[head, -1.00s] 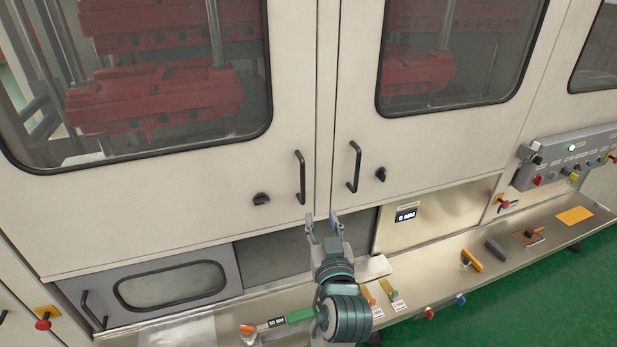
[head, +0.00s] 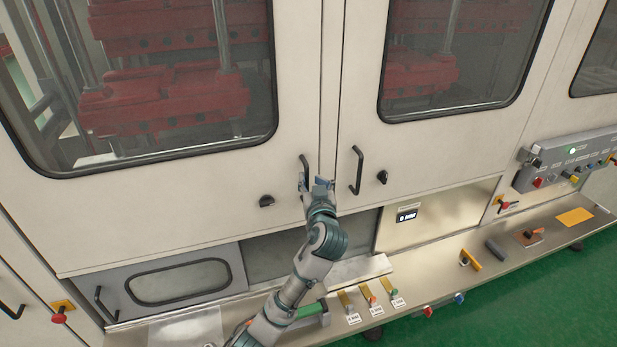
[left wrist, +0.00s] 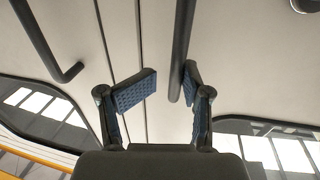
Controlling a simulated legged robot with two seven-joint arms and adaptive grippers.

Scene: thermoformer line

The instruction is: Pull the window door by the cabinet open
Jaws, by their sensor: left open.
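The large left window door (head: 180,190) is shut, beige, with a dark-framed window. Its black bar handle (head: 303,162) is near the door's right edge, partly hidden by my left gripper (head: 316,183). In the left wrist view, the open left gripper (left wrist: 165,90) has one blue pad on each side of that handle's end (left wrist: 183,45). I cannot tell whether either pad touches it. The right window door (head: 420,145) is also shut, with its own handle (head: 357,170). My right gripper is not in view.
A small grey windowed door (head: 150,290) sits low at the left. A narrow ledge with gauge-like pieces (head: 371,296) and tools (head: 470,260) runs below the doors. A control panel (head: 565,160) sticks out at the right. Green floor (head: 500,310) is clear in front.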

